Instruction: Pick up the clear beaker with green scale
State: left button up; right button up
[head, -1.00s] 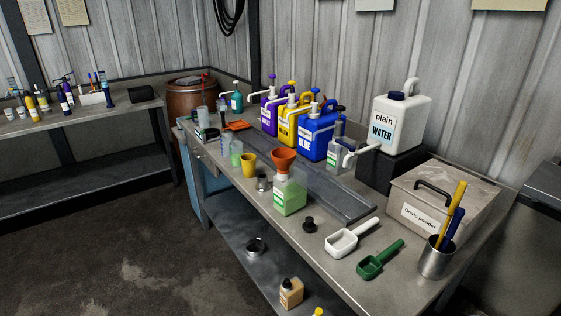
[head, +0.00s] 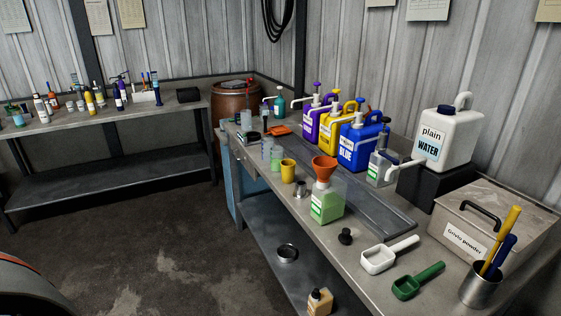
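A small clear beaker with green markings (head: 276,158) stands upright on the metal workbench (head: 345,265), just left of a yellow cup (head: 288,171). A second clear beaker with bluish markings (head: 266,147) stands right behind it and partly overlaps it. Whether the green one is empty is too small to tell. Neither of my grippers is in view.
A green-filled bottle with an orange funnel (head: 325,170) and a small metal cup (head: 301,189) stand near the beakers. Blue (head: 359,147), yellow (head: 331,132) and purple pump jugs stand behind. A white scoop (head: 379,260) lies in front. Floor to the left is clear.

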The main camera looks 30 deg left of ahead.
aim_at(276, 152)
jog(key=i+j+z, duration=0.1)
jog(key=j+z, duration=0.25)
jog(key=j, duration=0.55)
jog(key=j+z, duration=0.35)
jog(key=j, duration=0.55)
